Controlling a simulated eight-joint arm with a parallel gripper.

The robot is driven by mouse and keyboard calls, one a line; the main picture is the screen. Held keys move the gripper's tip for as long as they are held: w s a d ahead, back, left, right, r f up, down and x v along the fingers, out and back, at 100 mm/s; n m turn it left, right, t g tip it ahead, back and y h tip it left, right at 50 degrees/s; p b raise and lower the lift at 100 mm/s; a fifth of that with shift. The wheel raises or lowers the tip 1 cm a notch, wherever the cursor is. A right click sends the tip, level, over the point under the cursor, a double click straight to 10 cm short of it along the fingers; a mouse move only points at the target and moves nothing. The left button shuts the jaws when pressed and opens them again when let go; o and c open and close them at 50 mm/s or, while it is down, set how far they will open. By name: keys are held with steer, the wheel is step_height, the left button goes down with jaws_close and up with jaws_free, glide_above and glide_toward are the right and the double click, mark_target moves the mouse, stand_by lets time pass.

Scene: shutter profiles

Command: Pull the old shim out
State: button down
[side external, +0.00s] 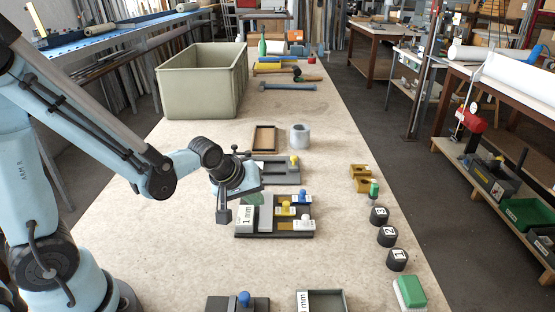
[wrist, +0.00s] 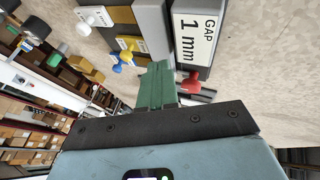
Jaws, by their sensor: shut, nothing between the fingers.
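The gap fixture (wrist: 198,35), labelled "GAP 1 mm", is at upper right in the wrist view; its label also shows mid-table in the side external view (side external: 247,217). A red knob (wrist: 190,86) sticks out at the block's end in the wrist view; which shim it belongs to cannot be read, and in the side view it is hidden. Blue (side external: 303,196), yellow (side external: 284,208) and white (side external: 304,220) knobs sit beside it. My gripper (wrist: 157,68) has green fingers, shut and empty, left of the red knob, over the fixture; they show in the side view (side external: 252,199).
A similar grey fixture (side external: 275,172) with a yellow knob stands just behind. Black numbered blocks (side external: 387,236) and a green-and-white block (side external: 410,293) line the right. A large bin (side external: 200,82) stands at the back. The table between the blocks and fixture is bare.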

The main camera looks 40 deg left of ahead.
mark_target(282, 208)
steer(key=shift+w+f, duration=0.2)
steer(key=shift+f, duration=0.2)
steer(key=shift+w+d+f, duration=0.2)
steer(key=shift+w+d, duration=0.4)
steer(key=shift+w, duration=0.2)
steer(key=shift+w+d+f, duration=0.2)
steer(key=shift+w+d, duration=0.35)
steer(key=shift+w, duration=0.25)
steer(key=shift+w+d, duration=1.9)
steer(key=s+a, duration=0.1)
steer(key=s, duration=0.1)
steer(key=s+a+r, duration=0.1)
steer(key=s+a, duration=0.1)
steer(key=v, duration=0.9)
steer(key=shift+r, duration=0.35)
steer(key=shift+s+d, duration=0.1)
